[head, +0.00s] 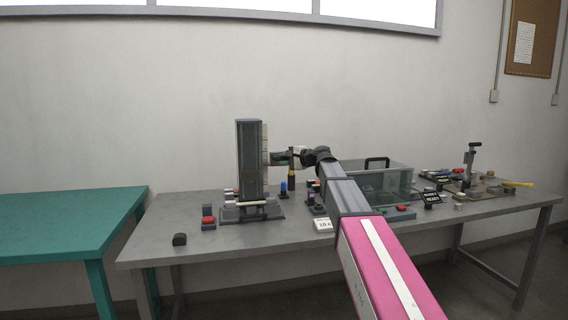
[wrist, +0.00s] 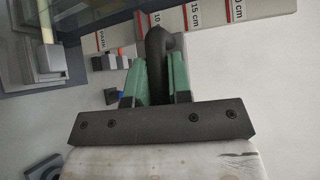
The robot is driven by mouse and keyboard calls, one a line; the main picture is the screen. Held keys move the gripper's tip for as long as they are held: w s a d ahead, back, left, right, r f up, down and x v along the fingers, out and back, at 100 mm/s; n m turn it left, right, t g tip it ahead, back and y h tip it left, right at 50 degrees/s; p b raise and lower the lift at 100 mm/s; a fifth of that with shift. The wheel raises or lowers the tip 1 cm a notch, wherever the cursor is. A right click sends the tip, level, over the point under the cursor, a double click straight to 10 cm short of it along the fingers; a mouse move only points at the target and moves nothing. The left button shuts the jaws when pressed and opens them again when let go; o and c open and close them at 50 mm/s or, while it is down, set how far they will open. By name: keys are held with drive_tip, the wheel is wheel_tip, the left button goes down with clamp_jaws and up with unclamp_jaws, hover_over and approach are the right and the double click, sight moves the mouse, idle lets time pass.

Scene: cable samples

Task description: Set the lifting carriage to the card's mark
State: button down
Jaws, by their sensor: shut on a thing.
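A tall dark column (head: 249,165) stands on a base plate on the grey bench. A pale scale strip with marks runs up its right side; in the wrist view the strip (wrist: 212,22) shows "10", "15 cm" and a partly cut-off "cm" label. My gripper (head: 274,158) reaches the column from the right, at about mid-height. In the wrist view its green fingers (wrist: 157,68) are shut on a black curved handle (wrist: 160,42) beside the scale. The carriage body and its pointer are not clear. A small white card (head: 324,225) lies at the bench front; its print seems to start with "10".
A clear box with a black handle (head: 377,163) stands right of my arm. A clamp stand (head: 470,165) is far right. A teal table (head: 70,215) is left.

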drive_tip(key=c, duration=1.1)
unclamp_jaws()
drive_tip(key=shift+o, duration=0.2)
drive_tip(key=shift+d, duration=0.15)
drive_tip(key=v, duration=1)
drive_tip(key=shift+s+d, duration=0.25)
